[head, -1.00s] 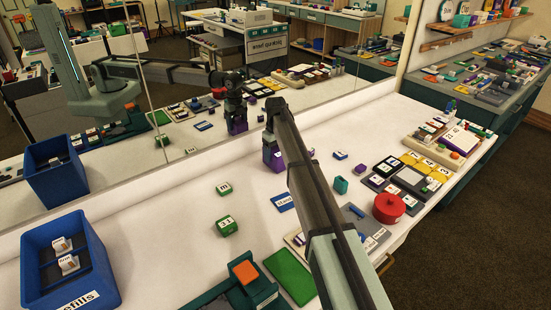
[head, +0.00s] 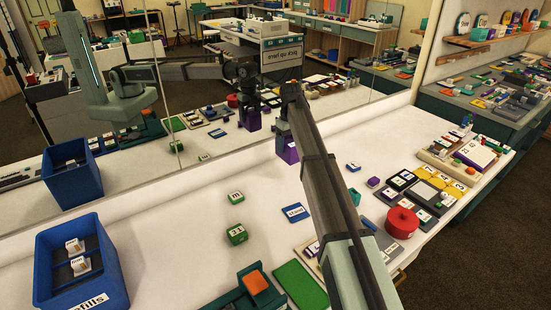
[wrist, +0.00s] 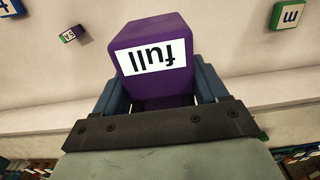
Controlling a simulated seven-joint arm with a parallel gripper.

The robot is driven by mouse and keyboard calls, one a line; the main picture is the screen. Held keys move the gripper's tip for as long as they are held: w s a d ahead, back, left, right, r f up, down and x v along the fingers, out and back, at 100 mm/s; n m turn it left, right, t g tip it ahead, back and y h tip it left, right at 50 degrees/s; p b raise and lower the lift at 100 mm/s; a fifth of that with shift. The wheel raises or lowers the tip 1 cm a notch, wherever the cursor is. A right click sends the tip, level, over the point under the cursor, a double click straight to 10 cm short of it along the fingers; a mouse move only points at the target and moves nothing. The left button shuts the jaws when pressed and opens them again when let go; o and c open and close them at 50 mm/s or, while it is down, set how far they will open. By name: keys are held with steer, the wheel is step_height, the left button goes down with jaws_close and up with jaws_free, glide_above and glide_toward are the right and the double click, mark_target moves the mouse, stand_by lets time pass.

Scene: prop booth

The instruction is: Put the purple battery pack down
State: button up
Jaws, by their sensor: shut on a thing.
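My gripper (head: 283,132) is at the far side of the white table, close to the mirror. It is shut on the purple battery pack (head: 289,151), which shows just below it. In the wrist view the pack (wrist: 160,58) sits between the two blue-grey fingers, with a white label reading "full" that appears upside down. I cannot tell whether the pack's underside touches the table. My arm crosses the middle of the head view and hides part of the table.
A blue "refills" bin (head: 112,285) stands at the left. Green blocks (head: 237,233) and a blue tag (head: 294,212) lie mid-table. A red round tin (head: 402,222) and several trays fill the right. The mirror (head: 205,140) edges the back. White table between is free.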

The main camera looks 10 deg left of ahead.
steer(key=shift+r, duration=0.5)
steer(key=shift+s+a, duration=0.1)
steer(key=shift+a, duration=0.05)
steer(key=s+a, duration=3.4)
steer(key=shift+w+d+f, duration=0.1)
steer(key=shift+f, duration=2.35)
steer(key=shift+d+f, duration=0.1)
steer(key=shift+f, duration=2.3)
steer(key=o, duration=1.7)
steer(key=shift+f, duration=0.15)
